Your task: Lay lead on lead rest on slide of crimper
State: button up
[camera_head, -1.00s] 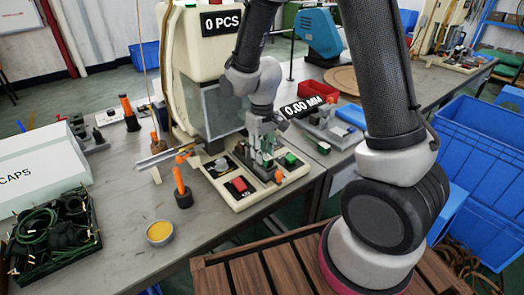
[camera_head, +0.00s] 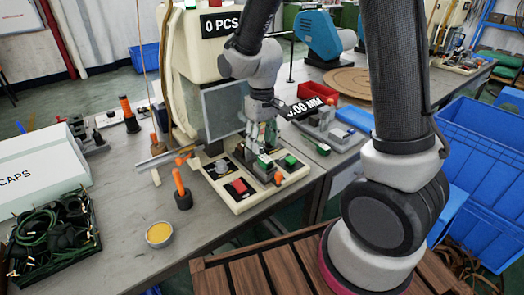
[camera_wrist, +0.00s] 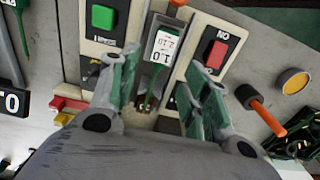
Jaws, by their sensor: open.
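The crimper (camera_head: 209,85) is the cream machine with the "0 PCS" display. Its slide (camera_head: 247,172) is at the front between the button panels, and a green block with a white label sits on it (camera_head: 264,162). The block also shows in the wrist view (camera_wrist: 163,45), between my fingers. My gripper (camera_head: 263,138) is over the slide, its green-padded fingers apart; in the wrist view, the gripper (camera_wrist: 163,62) straddles the slide's middle strip. Coiled leads (camera_head: 45,225) lie in the black tray at the left.
The red button (camera_head: 239,186) and green button (camera_head: 290,160) flank the slide. The gauge with the "0.00 MM" display (camera_head: 305,108) is at the right. Bare bench (camera_head: 115,220) lies between tray and tin.

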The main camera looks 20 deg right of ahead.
aim_at(262, 155)
notch_tip(262, 155, up, 7)
jog(key=s+d+r+m+t, duration=0.2)
jog(key=s+d+r, duration=0.6)
jog(key=d+r, duration=0.1)
jog(key=s+d+r+t, duration=0.1)
jog(key=s+d, duration=0.2)
jog(key=s, duration=0.2)
jog(key=s+d+r+m+t, duration=0.1)
jog(key=s+d+r, duration=0.1)
jog(key=s, duration=0.4)
jog(key=shift+d+r+m, duration=0.3)
jog(key=shift+d, duration=0.15)
